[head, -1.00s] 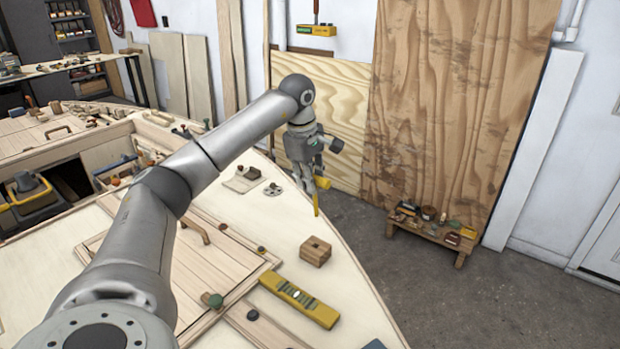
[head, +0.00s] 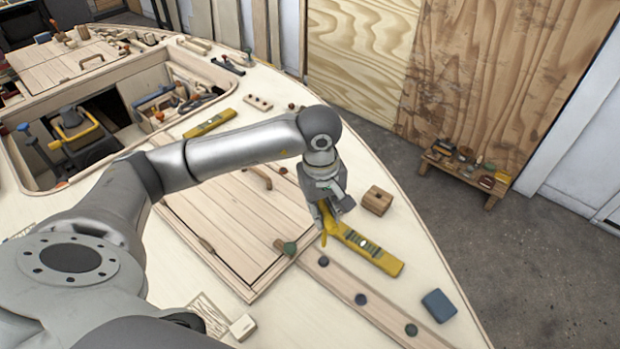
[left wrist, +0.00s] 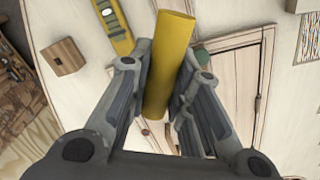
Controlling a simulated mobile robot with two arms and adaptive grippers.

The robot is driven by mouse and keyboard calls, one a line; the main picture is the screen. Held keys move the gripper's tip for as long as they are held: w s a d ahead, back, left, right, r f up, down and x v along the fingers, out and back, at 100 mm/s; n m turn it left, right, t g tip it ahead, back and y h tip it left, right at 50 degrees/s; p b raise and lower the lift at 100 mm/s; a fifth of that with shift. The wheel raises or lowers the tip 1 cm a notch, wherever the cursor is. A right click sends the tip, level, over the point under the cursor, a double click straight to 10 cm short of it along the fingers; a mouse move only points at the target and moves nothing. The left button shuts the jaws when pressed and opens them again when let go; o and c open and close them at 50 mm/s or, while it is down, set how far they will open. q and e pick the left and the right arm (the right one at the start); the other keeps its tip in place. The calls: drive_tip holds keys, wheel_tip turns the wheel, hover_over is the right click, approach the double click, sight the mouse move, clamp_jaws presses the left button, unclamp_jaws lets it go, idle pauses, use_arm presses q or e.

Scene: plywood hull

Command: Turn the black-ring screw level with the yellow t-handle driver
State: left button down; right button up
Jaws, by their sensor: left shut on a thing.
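My left gripper (head: 328,208) is shut on the yellow t-handle driver (head: 327,222), just above the deck. In the left wrist view the driver's yellow handle (left wrist: 170,65) sits between the two fingers (left wrist: 160,95); its tip is hidden or out of view. In the head view the gripper is at the near-left end of a yellow spirit level (head: 372,252). Small round dark heads (head: 323,261) and (head: 361,299) sit along a wooden strip, with greenish ones (head: 289,248) and (head: 411,330) nearby. I cannot tell which has a black ring. My right gripper is not in view.
A wooden block (head: 377,200) stands right of the gripper, and a blue block (head: 439,306) lies near the hull's edge. A panelled hatch (head: 235,235) lies left, beside an open well with tools. Bare deck lies around the strip's near end.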

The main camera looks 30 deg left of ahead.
use_arm(q)
drive_tip(key=shift+d+f, duration=0.1)
drive_tip(key=shift+f, duration=0.25)
drive_tip(key=shift+d+f+b, duration=0.15)
drive_tip(key=shift+f+b, duration=0.45)
drive_tip(key=shift+f, duration=0.15)
wheel_tip(320, 180, down, 4)
drive_tip(key=shift+r+b, duration=0.2)
drive_tip(key=shift+b, duration=0.6)
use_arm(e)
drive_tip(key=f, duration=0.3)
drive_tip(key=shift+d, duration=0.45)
use_arm(q)
drive_tip(key=shift+s+a+n+y+b, duration=0.15)
drive_tip(key=shift+n+b, duration=0.15)
drive_tip(key=shift+n, duration=1.6)
drive_tip(key=shift+s+n+y+b, duration=0.1)
drive_tip(key=shift+s+n+b, duration=0.2)
drive_tip(key=shift+n, duration=1.6)
drive_tip(key=shift+s+a+n+y+b, duration=0.15)
drive_tip(key=shift+n+b, duration=0.2)
drive_tip(key=shift+n, duration=1.55)
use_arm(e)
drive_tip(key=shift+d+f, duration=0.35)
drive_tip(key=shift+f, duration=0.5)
